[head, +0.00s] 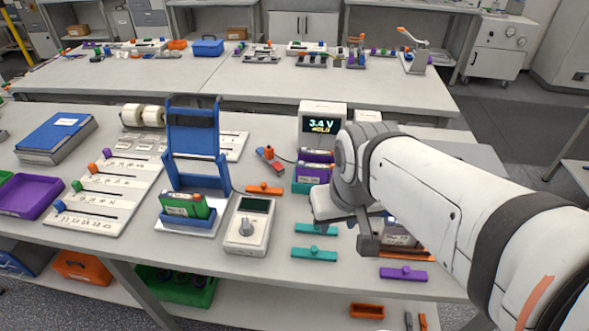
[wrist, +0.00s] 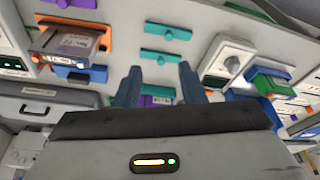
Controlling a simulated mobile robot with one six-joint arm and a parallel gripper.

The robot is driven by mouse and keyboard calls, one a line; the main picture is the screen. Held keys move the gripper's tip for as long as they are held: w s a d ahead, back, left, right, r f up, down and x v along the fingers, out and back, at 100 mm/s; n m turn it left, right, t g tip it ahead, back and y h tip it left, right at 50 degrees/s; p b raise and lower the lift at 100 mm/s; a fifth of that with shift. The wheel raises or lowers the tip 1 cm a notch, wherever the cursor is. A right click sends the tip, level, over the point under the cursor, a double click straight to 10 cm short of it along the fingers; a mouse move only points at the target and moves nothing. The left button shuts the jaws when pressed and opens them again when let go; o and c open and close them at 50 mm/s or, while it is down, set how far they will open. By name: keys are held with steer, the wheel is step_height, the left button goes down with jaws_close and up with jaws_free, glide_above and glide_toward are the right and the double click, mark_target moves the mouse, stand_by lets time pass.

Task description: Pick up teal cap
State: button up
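Two teal caps, flat bars with a small knob, lie on the near bench. One teal cap (head: 315,229) is just in front of my gripper and the other teal cap (head: 313,254) is nearer the front edge. In the wrist view they are the lower teal cap (wrist: 163,55) and the upper teal cap (wrist: 165,27). My gripper (wrist: 158,82) is open and empty, its two fingers wide apart. The lower cap appears just beyond the fingertips, roughly centred between them, and apart from them. In the head view my wrist hides most of the gripper.
A meter (head: 249,224) and a blue holder with a green battery (head: 184,206) stand left of the caps. A purple battery block (head: 313,172) stands behind them, below the voltage display (head: 322,124). An orange cap (head: 264,189) and a purple cap (head: 403,273) lie nearby.

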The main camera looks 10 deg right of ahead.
steer(key=shift+s, duration=0.1)
steer(key=shift+o, duration=0.6)
steer(key=shift+d, duration=0.1)
steer(key=m+g+p, duration=0.3)
steer(key=m, duration=0.4)
glide_toward(303, 228)
steer(key=d, duration=0.1)
steer(key=s+d+r, duration=0.1)
steer(key=d, duration=0.1)
steer(key=shift+s+r, duration=0.1)
steer(key=shift+r, duration=0.1)
steer(key=shift+w+d+f+p, duration=0.15)
steer(key=shift+f+p, duration=0.1)
steer(key=shift+f, duration=1.8)
steer(key=shift+w+d+f+p, duration=0.15)
steer(key=shift+f+p, duration=0.1)
steer(key=shift+f, duration=1.75)
steer(key=shift+c, duration=0.5)
jaws_close()
